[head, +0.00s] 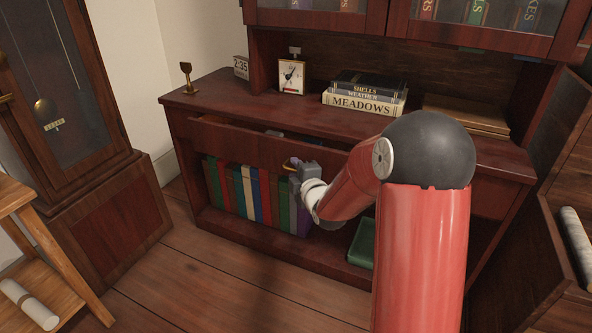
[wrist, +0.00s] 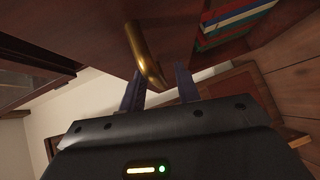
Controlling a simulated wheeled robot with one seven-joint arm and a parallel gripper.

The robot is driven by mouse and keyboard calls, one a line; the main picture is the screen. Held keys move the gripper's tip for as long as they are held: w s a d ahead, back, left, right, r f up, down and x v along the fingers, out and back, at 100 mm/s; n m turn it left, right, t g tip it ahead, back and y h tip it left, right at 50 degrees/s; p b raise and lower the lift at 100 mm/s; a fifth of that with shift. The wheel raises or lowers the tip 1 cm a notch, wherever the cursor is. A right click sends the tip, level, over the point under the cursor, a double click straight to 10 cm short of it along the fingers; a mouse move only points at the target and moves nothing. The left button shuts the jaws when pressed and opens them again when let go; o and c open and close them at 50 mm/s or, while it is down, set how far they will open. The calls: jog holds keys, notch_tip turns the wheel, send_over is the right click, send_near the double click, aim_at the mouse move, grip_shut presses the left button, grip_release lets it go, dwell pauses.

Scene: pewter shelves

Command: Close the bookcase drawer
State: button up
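The bookcase drawer (head: 232,138) is part way out; a dark gap and a few small items show behind the top of its front. Its brass handle (head: 289,164) is mostly hidden by my gripper (head: 296,172) in the head view. In the wrist view the curved brass handle (wrist: 146,52) comes down toward my gripper (wrist: 160,88). The two fingers are apart, with the handle's near end between them or just before them. I cannot tell whether they touch it.
Books (head: 248,192) stand on the shelf below the drawer, with a green box (head: 361,243) to their right. A clock (head: 291,77), a brass ornament (head: 187,78) and stacked books (head: 364,101) stand on the top. A tall clock case (head: 60,110) stands left. Floor in front is clear.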

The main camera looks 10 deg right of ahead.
jog(key=shift+w, duration=0.15)
grip_shut()
jog(key=w+d+b, duration=0.1)
jog(key=w+d, duration=0.1)
jog(key=w, duration=0.1)
jog(key=shift+d+f+b, duration=0.1)
jog(key=shift+f+b, duration=0.05)
jog(key=shift+b, duration=0.25)
jog(key=shift+w+d+r, duration=0.2)
jog(key=shift+w+d, duration=0.05)
jog(key=shift+w, duration=0.05)
